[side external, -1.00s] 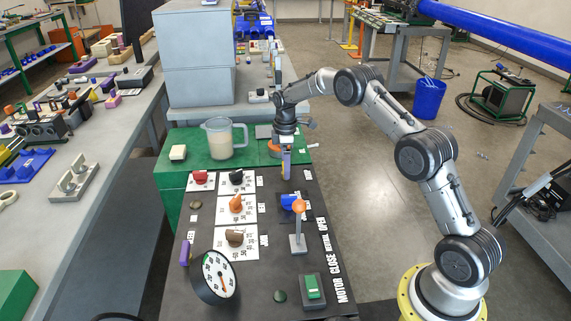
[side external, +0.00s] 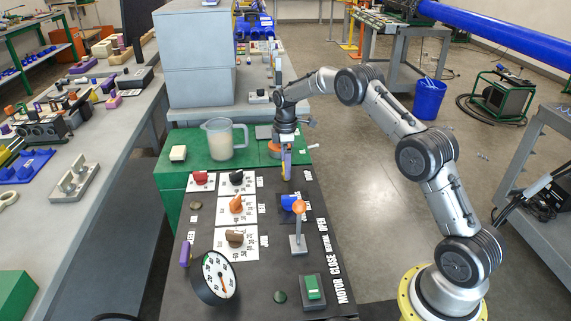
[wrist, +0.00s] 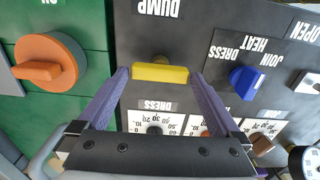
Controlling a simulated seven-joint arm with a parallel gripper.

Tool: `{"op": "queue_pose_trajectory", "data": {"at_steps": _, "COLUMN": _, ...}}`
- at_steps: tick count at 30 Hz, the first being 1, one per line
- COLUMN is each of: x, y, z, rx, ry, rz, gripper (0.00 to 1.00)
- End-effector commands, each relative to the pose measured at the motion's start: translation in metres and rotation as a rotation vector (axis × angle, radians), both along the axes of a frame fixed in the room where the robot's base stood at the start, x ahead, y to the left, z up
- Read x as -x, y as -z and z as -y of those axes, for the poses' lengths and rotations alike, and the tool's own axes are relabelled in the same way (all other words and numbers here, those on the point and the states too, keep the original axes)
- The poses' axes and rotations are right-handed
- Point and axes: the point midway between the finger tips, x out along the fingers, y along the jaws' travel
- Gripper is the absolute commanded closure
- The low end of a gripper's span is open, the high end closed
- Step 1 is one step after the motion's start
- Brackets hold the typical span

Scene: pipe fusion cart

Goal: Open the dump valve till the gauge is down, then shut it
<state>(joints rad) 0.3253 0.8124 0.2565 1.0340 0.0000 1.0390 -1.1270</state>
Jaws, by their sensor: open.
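The dump valve's yellow bar handle (wrist: 160,73) sits on the dark panel below the upside-down DUMP label in the wrist view. It lies crosswise. My gripper (wrist: 160,77) is open, with one purple finger near each end of the handle; I cannot tell whether they touch it. In the side external view my gripper (side external: 287,171) points down at the panel's far edge and hides the handle. The round white gauge (side external: 217,276) stands at the panel's near left. Its needle points down in the picture; its reading is too small to tell.
A blue knob (wrist: 247,82) is right of the handle in the wrist view, and an orange knob (wrist: 50,66) is left on green. An orange-topped lever (side external: 299,228) stands nearer on the panel. A clear jug (side external: 220,139) stands on the green top.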

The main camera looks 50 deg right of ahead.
Motion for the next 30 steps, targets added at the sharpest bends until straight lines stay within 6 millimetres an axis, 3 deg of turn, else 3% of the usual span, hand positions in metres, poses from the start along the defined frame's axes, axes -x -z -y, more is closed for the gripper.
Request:
{"op": "queue_pose_trajectory", "data": {"at_steps": 18, "x": -0.001, "y": -0.117, "z": 0.000, "rx": 0.001, "ry": -0.001, "rz": 0.006, "gripper": 0.00}}
{"op": "queue_pose_trajectory", "data": {"at_steps": 24, "x": -0.001, "y": -0.132, "z": 0.000, "rx": 0.001, "ry": -0.001, "rz": 0.004, "gripper": 0.00}}
{"op": "queue_pose_trajectory", "data": {"at_steps": 30, "x": 0.000, "y": -0.134, "z": 0.000, "rx": 0.001, "ry": -0.001, "rz": 0.003, "gripper": 0.00}}
